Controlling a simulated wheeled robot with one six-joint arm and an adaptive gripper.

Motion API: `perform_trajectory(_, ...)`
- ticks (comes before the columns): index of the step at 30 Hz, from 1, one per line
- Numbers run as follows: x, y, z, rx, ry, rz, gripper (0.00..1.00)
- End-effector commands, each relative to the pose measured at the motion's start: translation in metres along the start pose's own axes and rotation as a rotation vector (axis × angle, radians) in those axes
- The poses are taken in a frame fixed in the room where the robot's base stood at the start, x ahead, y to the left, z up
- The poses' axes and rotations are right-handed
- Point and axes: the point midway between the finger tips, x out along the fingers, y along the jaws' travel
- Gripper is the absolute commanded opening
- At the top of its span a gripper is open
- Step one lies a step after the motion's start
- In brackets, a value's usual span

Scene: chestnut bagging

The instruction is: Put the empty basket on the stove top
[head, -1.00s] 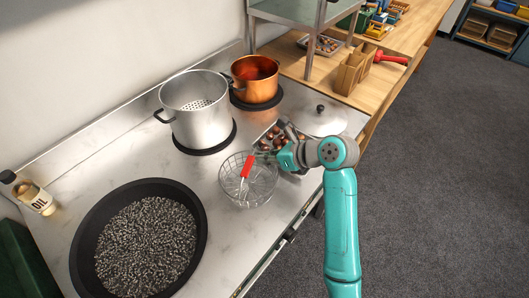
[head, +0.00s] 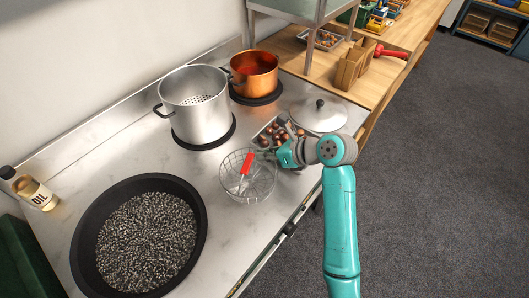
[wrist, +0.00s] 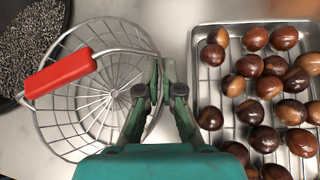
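The empty wire basket (head: 247,190) has a handle with a red grip (head: 247,163) leaning across it. It is on or just above the steel stove top (head: 170,165); I cannot tell if its base touches. In the wrist view the basket (wrist: 100,95) fills the left half, and I see no chestnuts inside. My gripper (head: 276,157) is at the basket's right side. In the wrist view its fingertips (wrist: 161,68) are close together, with the basket's wire rim at the handle's end between them.
A tray of chestnuts (wrist: 197,130) lies right beside my gripper. A steel pot (head: 198,110) and a copper pot (head: 255,72) stand on black discs behind. A black pan of dark pellets (head: 85,225) is at front left. A lid (head: 325,115) lies beyond the tray.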

Motion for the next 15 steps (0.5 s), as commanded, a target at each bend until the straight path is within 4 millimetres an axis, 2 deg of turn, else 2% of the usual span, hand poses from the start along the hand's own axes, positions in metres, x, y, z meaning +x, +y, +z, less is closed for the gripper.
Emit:
perform_trajectory(1, 0.0, 0.0, 0.0001, 0.0, -0.001, 0.0, 0.12)
perform_trajectory(4, -0.0001, 0.0, 0.0002, 0.0, -0.001, 0.0, 0.35)
perform_trajectory(15, -0.0036, -0.0004, 0.0001, -0.001, 0.0, -0.001, 0.35)
